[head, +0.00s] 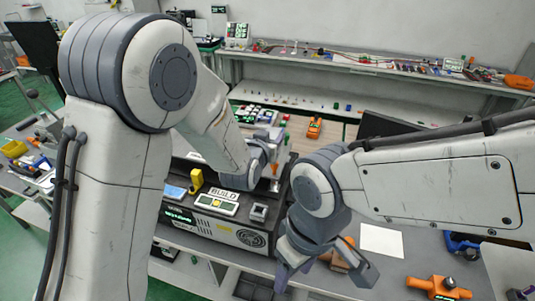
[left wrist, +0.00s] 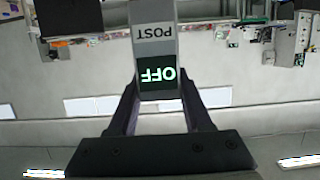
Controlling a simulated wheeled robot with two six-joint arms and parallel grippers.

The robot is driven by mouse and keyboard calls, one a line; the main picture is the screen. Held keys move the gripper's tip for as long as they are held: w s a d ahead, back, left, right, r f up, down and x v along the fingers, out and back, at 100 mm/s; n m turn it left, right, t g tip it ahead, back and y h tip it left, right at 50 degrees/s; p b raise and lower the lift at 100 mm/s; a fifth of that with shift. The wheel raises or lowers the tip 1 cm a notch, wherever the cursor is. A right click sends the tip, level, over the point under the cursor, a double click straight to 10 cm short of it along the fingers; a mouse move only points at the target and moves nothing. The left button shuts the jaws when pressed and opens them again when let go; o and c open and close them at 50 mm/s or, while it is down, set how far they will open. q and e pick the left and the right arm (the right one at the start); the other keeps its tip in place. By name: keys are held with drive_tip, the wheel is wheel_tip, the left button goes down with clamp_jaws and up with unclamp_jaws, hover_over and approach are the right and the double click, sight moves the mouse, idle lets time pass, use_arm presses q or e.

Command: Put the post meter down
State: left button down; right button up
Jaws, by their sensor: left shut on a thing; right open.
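The post meter (left wrist: 155,35) is a grey block with a POST label and a dark display reading OFF, both upside down in the left wrist view. My left gripper (left wrist: 160,88) is shut on it, with one finger on each side. In the head view my left gripper (head: 274,162) is above the back part of the dark machine with the BUILD label (head: 223,193); my own arm partly hides it, and I cannot make out the meter clearly there. My right gripper (head: 327,268) is open, low over the front of the grey table, with nothing visibly held.
On the machine are a display box (head: 217,204), a yellow part (head: 196,181) and a small grey block (head: 259,212). An orange fixture (head: 438,287) and a white sheet (head: 381,240) lie at the right. An orange part (head: 347,254) shows behind my right gripper.

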use_arm(q)
drive_tip(key=w+f, duration=0.1)
drive_tip(key=f, duration=0.1)
drive_tip(key=w+a+f+b, duration=0.1)
drive_tip(key=f, duration=0.1)
drive_tip(key=w+a+f+b, duration=0.1)
drive_tip(key=f, duration=0.1)
drive_tip(key=shift+w+f, duration=0.25)
drive_tip(key=shift+r, duration=0.1)
drive_tip(key=shift+b, duration=0.4)
drive_tip(key=shift+c, duration=1.6)
unclamp_jaws()
